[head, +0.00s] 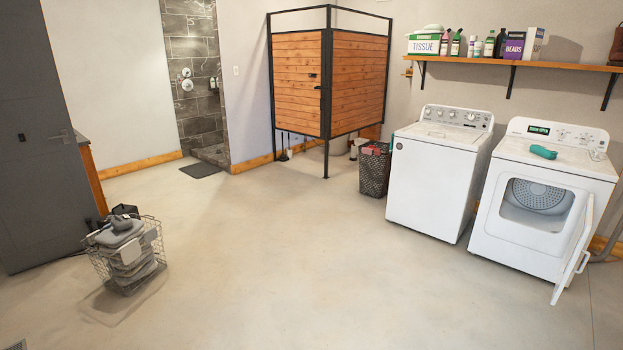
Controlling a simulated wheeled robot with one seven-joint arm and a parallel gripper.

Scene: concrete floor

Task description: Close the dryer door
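The white dryer (524,238) stands at the right against the back wall, to the right of a white top-loading washer. Its door (577,252) is hinged on the right side and swung wide open, sticking out towards the front. The round drum back shows through the dryer opening (537,203). My gripper is not in view.
The washer (435,183) stands close to the dryer's left. A dark laundry basket (375,170) is left of the washer. A wire basket of folded grey cloths (127,255) sits on the floor at the left. A wooden shelf (520,63) hangs above. The middle floor is clear.

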